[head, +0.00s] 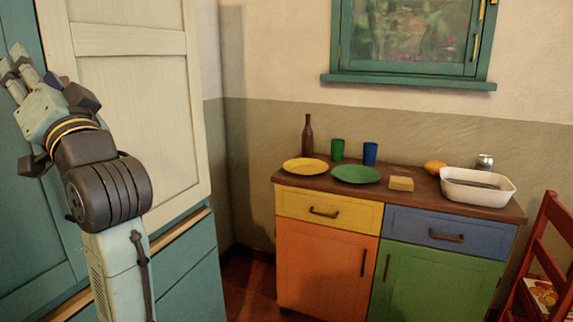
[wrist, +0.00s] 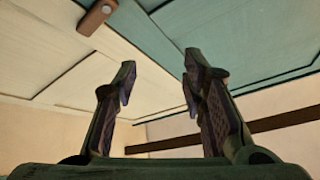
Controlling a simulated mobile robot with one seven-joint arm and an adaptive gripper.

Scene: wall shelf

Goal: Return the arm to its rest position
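My arm rises at the left of the head view, in front of a tall cabinet with cream and teal panels. My gripper (head: 15,65) is raised at the upper left, close to the cabinet front in the picture; whether it touches cannot be told there. In the wrist view the two fingers of my gripper (wrist: 158,75) stand apart with an empty gap between them. Behind them are cream and teal panels and a brown knob (wrist: 97,17).
A sideboard (head: 400,202) with coloured fronts stands at the right, bearing a yellow plate (head: 305,165), a green plate (head: 356,174), cups, a bottle (head: 307,136) and a white basin (head: 477,194). A red chair (head: 545,245) is at the far right. The floor between cabinet and sideboard looks clear.

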